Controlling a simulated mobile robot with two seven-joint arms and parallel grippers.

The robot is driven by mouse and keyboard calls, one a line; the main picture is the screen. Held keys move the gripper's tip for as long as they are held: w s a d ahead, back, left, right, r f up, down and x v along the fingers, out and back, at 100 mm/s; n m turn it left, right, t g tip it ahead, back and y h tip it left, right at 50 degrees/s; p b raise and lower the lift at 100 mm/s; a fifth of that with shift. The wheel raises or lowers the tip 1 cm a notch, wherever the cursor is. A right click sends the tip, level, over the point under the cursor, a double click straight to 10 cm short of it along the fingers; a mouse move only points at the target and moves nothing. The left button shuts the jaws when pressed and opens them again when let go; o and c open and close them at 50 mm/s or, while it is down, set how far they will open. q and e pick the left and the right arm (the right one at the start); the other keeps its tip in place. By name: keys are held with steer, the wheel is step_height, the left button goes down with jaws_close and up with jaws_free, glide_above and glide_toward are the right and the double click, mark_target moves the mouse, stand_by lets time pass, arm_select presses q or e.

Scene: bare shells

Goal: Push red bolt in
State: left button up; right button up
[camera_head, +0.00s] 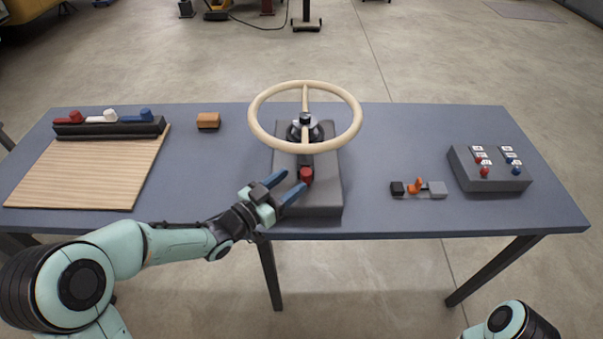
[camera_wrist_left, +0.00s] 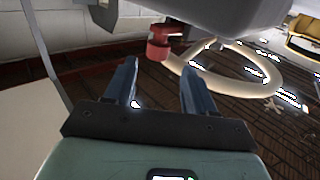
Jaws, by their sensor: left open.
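The red bolt (camera_head: 306,175) sticks out from the front of a grey box (camera_head: 318,211) below a cream handwheel (camera_head: 353,100). In the left wrist view, the red bolt (camera_wrist_left: 158,47) hangs under the grey body, just beyond and between my fingers. My left gripper (camera_head: 291,185) is open and empty at the front left of the box, its blue fingers pointing toward the bolt. The fingers also show in the left wrist view (camera_wrist_left: 159,75), with a gap between them. Whether a fingertip touches the bolt I cannot tell. My right gripper is out of view.
On the blue-grey table (camera_head: 400,140), a small block with an orange lever (camera_head: 418,186) and a switch box (camera_head: 490,170) stand to the right. A wooden board (camera_head: 80,180) with a dark lever block (camera_head: 108,130) and an orange-brown block (camera_head: 208,120) are left.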

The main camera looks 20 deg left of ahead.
arm_select(q)
steer(key=v, duration=0.7)
stand_by(0.4)
